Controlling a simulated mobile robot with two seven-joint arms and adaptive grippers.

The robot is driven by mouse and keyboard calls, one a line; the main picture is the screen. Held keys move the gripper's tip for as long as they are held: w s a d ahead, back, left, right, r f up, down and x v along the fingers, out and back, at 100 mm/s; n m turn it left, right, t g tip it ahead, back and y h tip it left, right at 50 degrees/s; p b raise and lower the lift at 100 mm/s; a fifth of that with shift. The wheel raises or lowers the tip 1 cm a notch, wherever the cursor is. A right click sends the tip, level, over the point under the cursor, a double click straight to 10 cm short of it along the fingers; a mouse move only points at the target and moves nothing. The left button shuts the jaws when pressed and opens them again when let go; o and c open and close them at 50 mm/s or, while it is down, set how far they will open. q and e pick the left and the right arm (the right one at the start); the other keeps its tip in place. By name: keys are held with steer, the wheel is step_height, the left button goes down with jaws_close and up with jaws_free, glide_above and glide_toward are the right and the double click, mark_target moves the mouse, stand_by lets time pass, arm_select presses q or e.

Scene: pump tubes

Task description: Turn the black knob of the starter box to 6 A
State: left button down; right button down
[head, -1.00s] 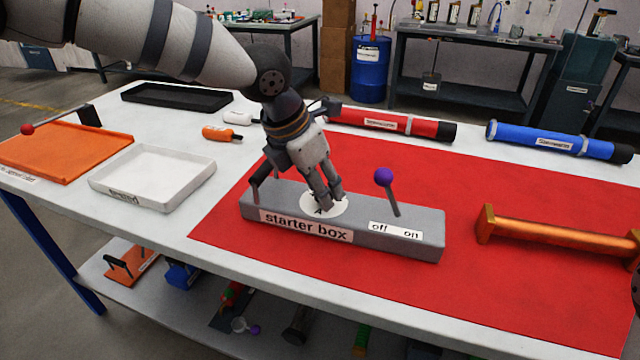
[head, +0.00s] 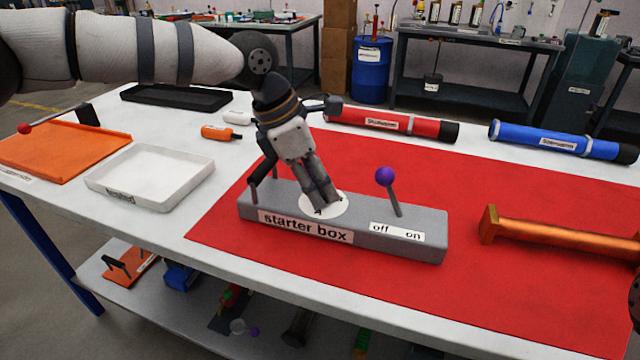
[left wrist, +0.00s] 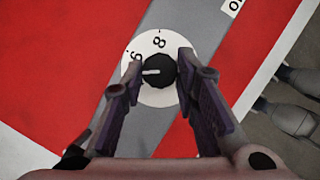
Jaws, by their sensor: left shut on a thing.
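The grey starter box (head: 420,250) lies on the red mat, with a white round dial (head: 338,208) on top. The black knob (left wrist: 158,70) sits at the dial's middle in the left wrist view; its white pointer points left, a little below a digit (left wrist: 135,57) that looks like a 6. An 8 (left wrist: 160,41) is at the dial's top. My left gripper (head: 325,203) reaches down onto the dial from above, its fingers shut on the knob. In the head view the fingers hide the knob.
A purple-tipped lever (head: 386,178) stands on the box beside the off/on label, and a black handle (head: 262,172) at its left end. Orange (head: 560,238), red (head: 385,122) and blue (head: 560,140) tubes lie around. The red mat (head: 480,300) is clear in front.

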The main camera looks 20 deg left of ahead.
arm_select(q)
steer(key=m, duration=0.1)
steer(key=m+g+b, duration=0.1)
steer(key=m, duration=0.1)
steer(key=shift+w+f+m+g+h, duration=0.1)
steer(key=shift+f+m+g+h, duration=0.1)
steer(key=shift+m+g+h, duration=0.1)
steer(key=shift+w+r+m+g+b, duration=0.1)
steer(key=shift+m+g+b, duration=0.35)
steer(key=shift+m, duration=0.95)
arm_select(e)
steer(key=shift+s+f+g, duration=0.4)
steer(key=shift+s+f, duration=0.7)
steer(key=shift+f, duration=0.05)
arm_select(q)
steer(key=c, duration=1.2)
jaws_free()
steer(key=shift+c, duration=0.2)
steer(key=shift+r, duration=0.15)
steer(key=v, duration=1.2)
